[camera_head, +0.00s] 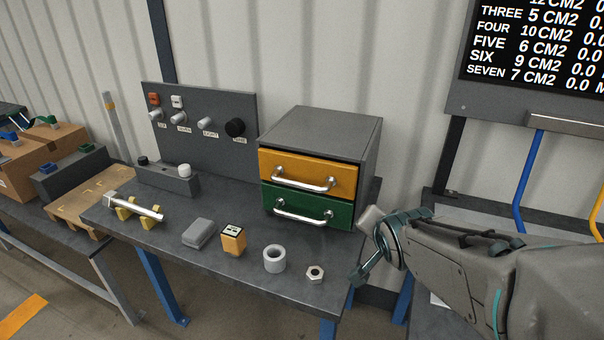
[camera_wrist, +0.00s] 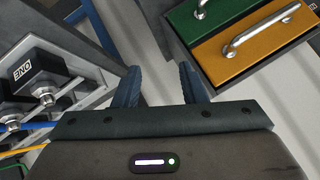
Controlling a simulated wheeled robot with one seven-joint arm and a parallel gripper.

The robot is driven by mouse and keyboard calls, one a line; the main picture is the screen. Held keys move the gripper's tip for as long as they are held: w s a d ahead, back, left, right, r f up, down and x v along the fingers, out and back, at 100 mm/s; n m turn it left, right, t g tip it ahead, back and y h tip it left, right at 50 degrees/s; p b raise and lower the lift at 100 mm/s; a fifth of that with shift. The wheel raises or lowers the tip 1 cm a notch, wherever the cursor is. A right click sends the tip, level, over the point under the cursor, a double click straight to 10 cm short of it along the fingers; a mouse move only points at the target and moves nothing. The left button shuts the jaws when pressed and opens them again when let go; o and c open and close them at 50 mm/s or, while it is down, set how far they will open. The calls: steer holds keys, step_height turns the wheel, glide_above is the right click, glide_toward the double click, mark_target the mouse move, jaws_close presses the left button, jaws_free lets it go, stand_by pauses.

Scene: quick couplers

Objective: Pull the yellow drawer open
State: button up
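The yellow drawer (camera_head: 308,175) is the upper front of a grey two-drawer cabinet (camera_head: 325,128) and has a silver bar handle (camera_head: 304,183). It looks shut, flush above the green drawer (camera_head: 305,207). In the wrist view the yellow drawer (camera_wrist: 250,45) and its handle (camera_wrist: 262,32) show at the upper right, beside the green drawer (camera_wrist: 195,22). My gripper (camera_head: 362,246) is to the right of the cabinet, apart from both handles. In the wrist view my gripper (camera_wrist: 162,80) has its two fingers spread with nothing between them.
A control panel (camera_head: 205,125) stands left of the cabinet. Coupler blocks (camera_wrist: 45,75) show at left in the wrist view.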

steer(key=w+a+f+m+t+y+b, duration=0.2)
steer(key=w+a+m+t+y+b, duration=0.15)
steer(key=w+a, duration=0.2)
steer(key=m+t+y+b, duration=0.2)
steer(key=m+y, duration=0.1)
steer(key=y, duration=0.1)
glide_toward(300, 187)
steer(key=b+x, duration=0.1)
steer(key=x, duration=1)
steer(key=shift+w, duration=0.15)
jaws_close()
